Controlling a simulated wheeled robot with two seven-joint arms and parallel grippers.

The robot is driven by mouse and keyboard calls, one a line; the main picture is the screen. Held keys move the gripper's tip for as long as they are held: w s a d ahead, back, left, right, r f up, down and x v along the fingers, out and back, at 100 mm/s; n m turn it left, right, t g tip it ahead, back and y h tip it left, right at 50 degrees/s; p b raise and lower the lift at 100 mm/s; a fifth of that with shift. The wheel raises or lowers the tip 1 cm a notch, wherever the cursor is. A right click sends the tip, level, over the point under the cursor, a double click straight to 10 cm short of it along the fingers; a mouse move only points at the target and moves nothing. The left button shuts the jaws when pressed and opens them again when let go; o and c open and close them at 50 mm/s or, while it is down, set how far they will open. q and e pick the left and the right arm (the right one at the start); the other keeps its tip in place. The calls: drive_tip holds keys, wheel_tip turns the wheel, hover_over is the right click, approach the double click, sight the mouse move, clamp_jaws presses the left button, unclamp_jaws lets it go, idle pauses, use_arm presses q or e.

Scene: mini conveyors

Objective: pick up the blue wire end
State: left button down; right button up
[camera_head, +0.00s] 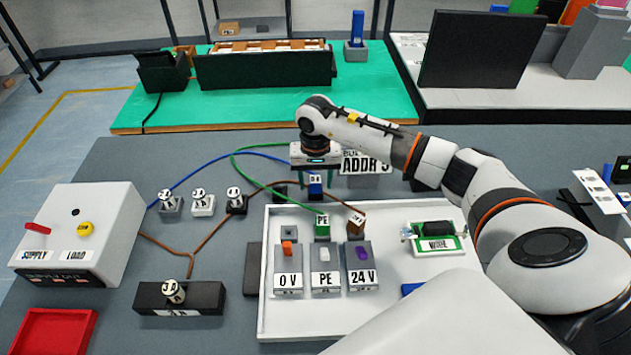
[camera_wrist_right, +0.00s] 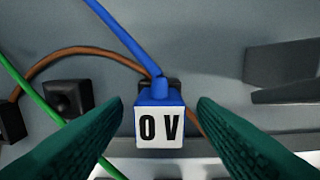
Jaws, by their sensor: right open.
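The blue wire end (camera_head: 315,187) is a small blue block with a white "0 V" label. It stands near the back edge of the white tray, and its blue wire (camera_wrist_right: 118,38) runs up from it in the right wrist view. My right gripper (camera_head: 315,174) is above and around it, pointing down. In the right wrist view the two dark green fingers (camera_wrist_right: 160,104) are apart, with the blue wire end (camera_wrist_right: 162,120) between them and a gap on each side. My left gripper is not in view.
The white tray (camera_head: 262,300) holds grey terminals labelled 0 V, PE and 24 V. A green PE wire end (camera_head: 322,226) and a brown one (camera_head: 356,225) stand behind them. Green and brown wires cross close to the blue end. A supply box (camera_head: 110,215) stands at left.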

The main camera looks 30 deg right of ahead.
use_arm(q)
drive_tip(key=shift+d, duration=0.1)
use_arm(e)
drive_tip(key=shift+f, duration=0.15)
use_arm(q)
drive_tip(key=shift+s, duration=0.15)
use_arm(e)
drive_tip(key=shift+c, duration=0.4)
drive_tip(key=c, duration=1)
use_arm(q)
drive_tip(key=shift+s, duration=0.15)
